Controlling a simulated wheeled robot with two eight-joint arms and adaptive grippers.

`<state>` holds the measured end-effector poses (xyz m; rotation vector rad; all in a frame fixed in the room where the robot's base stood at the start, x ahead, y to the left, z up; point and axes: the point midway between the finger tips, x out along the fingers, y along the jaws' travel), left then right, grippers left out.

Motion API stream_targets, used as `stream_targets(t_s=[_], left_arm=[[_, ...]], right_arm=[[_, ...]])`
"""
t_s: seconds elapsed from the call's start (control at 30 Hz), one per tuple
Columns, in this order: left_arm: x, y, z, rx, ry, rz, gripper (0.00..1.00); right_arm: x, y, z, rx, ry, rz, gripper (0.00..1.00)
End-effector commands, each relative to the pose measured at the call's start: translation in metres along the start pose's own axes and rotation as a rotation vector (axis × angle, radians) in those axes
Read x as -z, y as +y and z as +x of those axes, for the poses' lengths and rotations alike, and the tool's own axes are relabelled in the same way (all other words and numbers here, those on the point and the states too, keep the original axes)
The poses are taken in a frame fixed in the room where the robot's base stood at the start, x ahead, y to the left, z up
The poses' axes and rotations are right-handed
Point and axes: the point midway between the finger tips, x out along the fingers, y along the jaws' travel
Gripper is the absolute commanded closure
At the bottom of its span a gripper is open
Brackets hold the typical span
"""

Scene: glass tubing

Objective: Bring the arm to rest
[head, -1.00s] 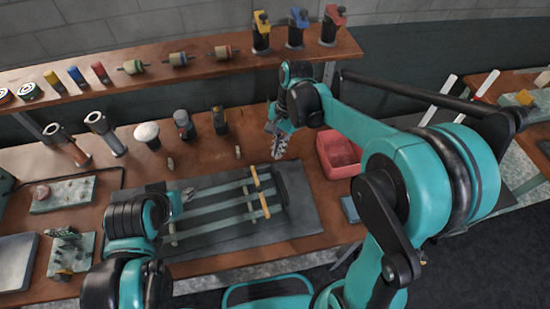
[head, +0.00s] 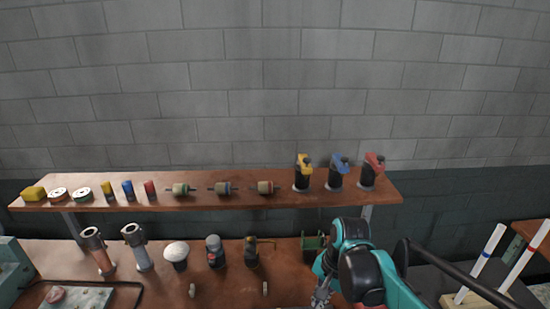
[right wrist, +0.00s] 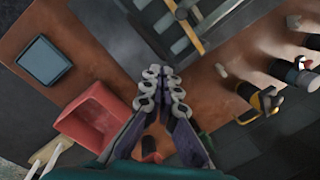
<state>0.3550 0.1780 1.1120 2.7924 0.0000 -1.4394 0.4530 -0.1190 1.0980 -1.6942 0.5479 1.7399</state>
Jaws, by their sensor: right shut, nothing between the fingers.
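My right arm (head: 365,270) comes in at the lower right of the head view, over the brown bench. Its gripper (head: 322,294) points down near the bottom edge of that view. My left arm and gripper are in neither view.
A wooden shelf (head: 210,199) with small items runs behind the bench (head: 225,288).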

Motion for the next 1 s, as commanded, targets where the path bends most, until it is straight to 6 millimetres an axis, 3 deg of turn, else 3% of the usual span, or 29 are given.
stream_targets(t_s=[0.03, 0.3, 0.5, 0.7, 1.0], left_arm=[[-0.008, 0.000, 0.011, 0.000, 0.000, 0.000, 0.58], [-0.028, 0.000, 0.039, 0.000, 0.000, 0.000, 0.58], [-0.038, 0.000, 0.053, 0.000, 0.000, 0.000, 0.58], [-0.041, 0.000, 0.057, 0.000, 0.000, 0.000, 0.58], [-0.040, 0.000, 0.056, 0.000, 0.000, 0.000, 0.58]], right_arm=[[-0.005, 0.015, 0.006, 0.026, 0.045, -0.063, 1.00], [-0.019, 0.076, 0.019, 0.108, 0.346, -0.466, 1.00], [-0.024, 0.107, 0.037, 0.098, 0.533, -0.697, 1.00], [-0.025, 0.117, 0.043, 0.081, 0.610, -0.789, 1.00], [-0.025, 0.117, 0.042, 0.080, 0.613, -0.795, 1.00]])
